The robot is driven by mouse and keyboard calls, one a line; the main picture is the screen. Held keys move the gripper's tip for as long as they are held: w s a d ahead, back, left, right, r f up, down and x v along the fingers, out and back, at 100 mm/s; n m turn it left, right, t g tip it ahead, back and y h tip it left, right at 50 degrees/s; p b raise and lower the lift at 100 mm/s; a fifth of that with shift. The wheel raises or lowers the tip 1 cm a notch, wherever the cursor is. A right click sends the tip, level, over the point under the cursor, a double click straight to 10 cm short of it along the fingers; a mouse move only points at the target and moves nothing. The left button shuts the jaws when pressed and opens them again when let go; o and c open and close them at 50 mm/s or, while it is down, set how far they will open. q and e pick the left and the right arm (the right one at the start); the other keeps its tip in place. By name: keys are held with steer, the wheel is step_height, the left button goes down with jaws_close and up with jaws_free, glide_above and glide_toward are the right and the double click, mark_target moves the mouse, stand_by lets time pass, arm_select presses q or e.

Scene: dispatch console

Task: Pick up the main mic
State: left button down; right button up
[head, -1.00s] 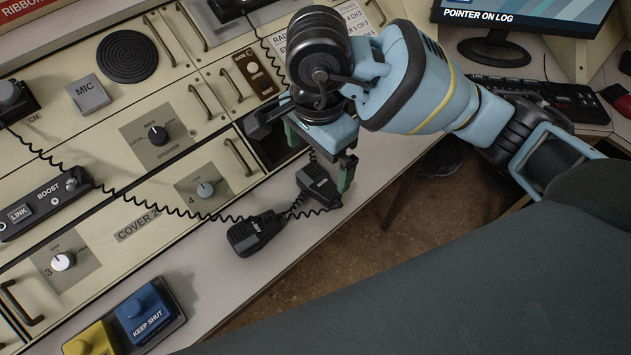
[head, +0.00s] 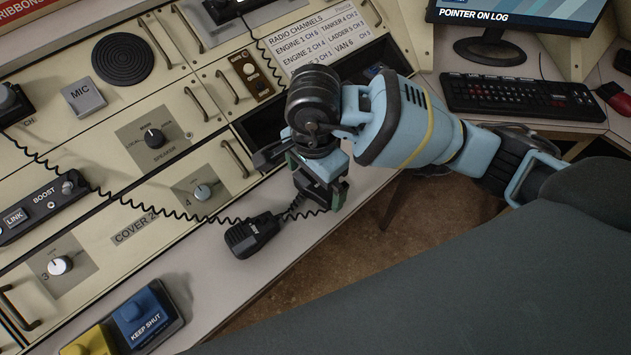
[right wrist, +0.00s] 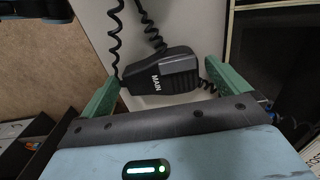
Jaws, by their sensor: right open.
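The main mic (right wrist: 160,72) is a black hand mic with "MAIN" in white, lying on the pale desk edge in the right wrist view. My right gripper (right wrist: 158,78) is open, its green fingers on either side of the mic. In the head view the right gripper (head: 317,186) is over the main mic and hides most of it. A second black hand mic (head: 252,234) lies just left of the gripper on the desk edge; its label is hard to read.
Coiled black cords (head: 150,207) run across the console to the mics. A dark open recess (head: 268,122) is behind the gripper. A keyboard (head: 510,95) and monitor are at upper right. The floor lies past the desk edge.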

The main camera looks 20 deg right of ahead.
mark_target(316, 188)
steer(key=shift+c, duration=0.3)
steer(key=c, duration=0.9)
steer(key=shift+r, duration=0.1)
steer(key=shift+r, duration=0.4)
steer(key=r, duration=0.1)
steer(key=s+r, duration=0.1)
steer(key=shift+r, duration=0.35)
steer(key=s+r, duration=0.1)
steer(key=s, duration=1.4)
steer(key=shift+r, duration=0.15)
steer(key=shift+a, duration=0.15)
